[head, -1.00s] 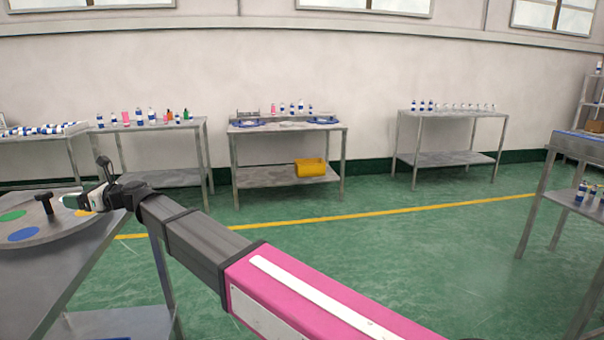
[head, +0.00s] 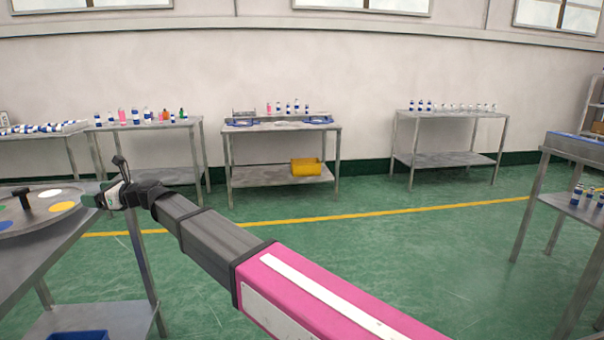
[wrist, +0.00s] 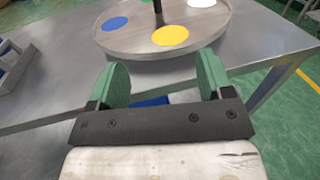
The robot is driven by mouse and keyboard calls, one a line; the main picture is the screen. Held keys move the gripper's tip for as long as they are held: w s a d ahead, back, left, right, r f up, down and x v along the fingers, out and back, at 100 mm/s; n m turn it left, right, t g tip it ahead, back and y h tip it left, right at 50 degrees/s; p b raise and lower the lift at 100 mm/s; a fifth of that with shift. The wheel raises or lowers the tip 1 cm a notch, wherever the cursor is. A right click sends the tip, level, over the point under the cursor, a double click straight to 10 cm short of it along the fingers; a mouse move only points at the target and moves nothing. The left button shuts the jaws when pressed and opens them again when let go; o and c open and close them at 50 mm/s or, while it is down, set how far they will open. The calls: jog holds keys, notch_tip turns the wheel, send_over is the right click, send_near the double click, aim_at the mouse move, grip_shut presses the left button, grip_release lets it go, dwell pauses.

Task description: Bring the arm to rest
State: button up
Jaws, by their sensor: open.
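My gripper (wrist: 160,85) is open and empty in the wrist view, its two green fingers spread apart. It points at the near edge of a metal table, and the round turntable (wrist: 130,42) lies beyond the fingers. In the head view my gripper (head: 103,199) is at the left, at the end of my outstretched arm, close to the right side of the turntable (head: 48,218). The fingertips are too small there to make out. The turntable carries coloured discs and a dark central post. A blue thing shows between the fingers, partly hidden.
The metal table (head: 45,255) stands at the left, with a blue bin (head: 78,336) on its lower shelf. Benches with bottles line the back wall; one holds a yellow bin (head: 306,167). Another table (head: 570,150) stands at the right. The green floor between is open.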

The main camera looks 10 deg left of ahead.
jog(key=w+d+f+n+t+h, duration=0.1)
jog(key=w+d+f+n+h, duration=0.2)
jog(key=w+d+f, duration=0.7)
jog(key=w+d+f+n+t+h, duration=0.1)
jog(key=w+d+f+n+h, duration=0.35)
jog(key=d, duration=1.25)
jog(key=w+d+f+n+t+h, duration=0.15)
jog(key=w+d+f, duration=0.25)
jog(key=d+f, duration=0.75)
jog(key=s+d+f+n+h, duration=0.2)
jog(key=s+d+f+h, duration=0.1)
jog(key=d, duration=1.3)
jog(key=s+d+f+n+g+h, duration=0.1)
jog(key=s+d+f+n+h, duration=0.2)
jog(key=d, duration=1.2)
jog(key=s+d+f+n+g+h, duration=0.1)
jog(key=d+f, duration=0.6)
jog(key=d, duration=0.9)
jog(key=s+n+h, duration=0.1)
jog(key=s+n, duration=0.1)
jog(key=s, duration=0.1)
jog(key=shift+s+d+h, duration=0.15)
jog(key=shift+d+h, duration=0.15)
jog(key=shift+h, duration=0.1)
